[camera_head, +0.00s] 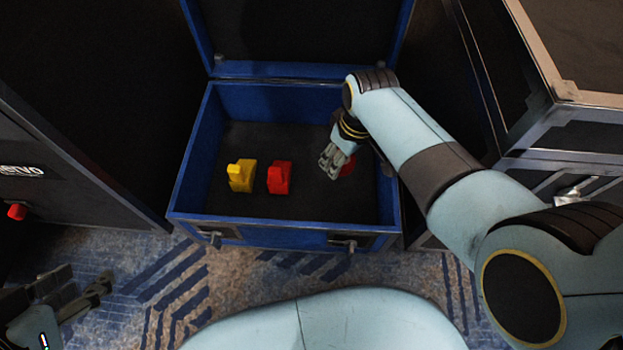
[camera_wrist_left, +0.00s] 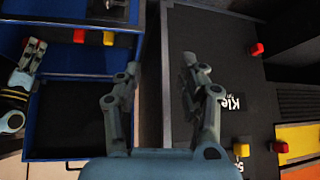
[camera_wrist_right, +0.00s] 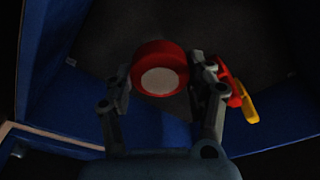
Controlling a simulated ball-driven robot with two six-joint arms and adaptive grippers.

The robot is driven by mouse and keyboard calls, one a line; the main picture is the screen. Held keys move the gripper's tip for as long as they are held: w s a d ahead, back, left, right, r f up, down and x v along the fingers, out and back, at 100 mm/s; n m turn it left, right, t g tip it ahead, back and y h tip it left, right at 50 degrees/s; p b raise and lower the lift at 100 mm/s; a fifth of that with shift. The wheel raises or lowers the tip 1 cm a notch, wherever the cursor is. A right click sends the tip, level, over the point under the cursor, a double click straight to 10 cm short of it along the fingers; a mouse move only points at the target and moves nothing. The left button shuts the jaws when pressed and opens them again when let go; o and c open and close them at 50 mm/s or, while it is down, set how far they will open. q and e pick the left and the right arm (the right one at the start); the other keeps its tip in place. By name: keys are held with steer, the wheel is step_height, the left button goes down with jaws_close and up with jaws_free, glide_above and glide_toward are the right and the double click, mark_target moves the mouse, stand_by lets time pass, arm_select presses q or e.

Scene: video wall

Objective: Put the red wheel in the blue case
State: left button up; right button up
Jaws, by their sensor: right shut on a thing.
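The blue case (camera_head: 288,230) stands open, its dark lid raised at the back. My right gripper (camera_head: 335,163) reaches down into the right part of the case. It is shut on the red wheel (camera_head: 348,166), which is mostly hidden behind the fingers in the head view. In the right wrist view, the red wheel (camera_wrist_right: 160,68) shows its pale round centre between the fingertips, over the dark case floor. Whether it touches the floor is unclear. My left gripper (camera_head: 86,281) is outside the case at the lower left. In the left wrist view its fingers (camera_wrist_left: 160,75) are apart and empty.
A yellow piece (camera_head: 241,176) and a red piece (camera_head: 279,178) stand on the case floor, left of my right gripper. A dark panel with a red knob (camera_head: 17,212) stands at the left. A metal-edged dark case (camera_head: 590,97) stands at the right. Patterned carpet lies in front.

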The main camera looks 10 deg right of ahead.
steer(key=b, duration=0.3)
glide_above(336, 184)
steer(key=f, duration=0.3)
steer(key=s+f, duration=0.1)
steer(key=f, duration=0.1)
steer(key=shift+d+f, duration=0.1)
steer(key=shift+d, duration=0.05)
steer(key=shift+w+f+b, duration=0.2)
steer(key=shift+f+b, duration=0.15)
steer(key=shift+b, duration=0.1)
steer(key=shift+f, duration=0.1)
step_height(336, 184, down, 2)
steer(key=shift+s+b, duration=0.1)
steer(key=shift+b, duration=0.7)
steer(key=shift+f+b, duration=0.55)
steer(key=shift+f, duration=0.1)
arm_select(q)
steer(key=w+d+r+m+t+h, duration=0.1)
steer(key=w+r+t, duration=0.3)
steer(key=r+t, duration=0.3)
steer(key=w+d+r+m+t+h, duration=0.1)
steer(key=w+r+t, duration=0.4)
steer(key=r, duration=0.5)
steer(key=t+h, duration=0.1)
steer(key=t, duration=0.1)
steer(key=shift+w+d+r+t, duration=0.25)
steer(key=shift+w+d+t, duration=0.05)
steer(key=shift+d, duration=0.1)
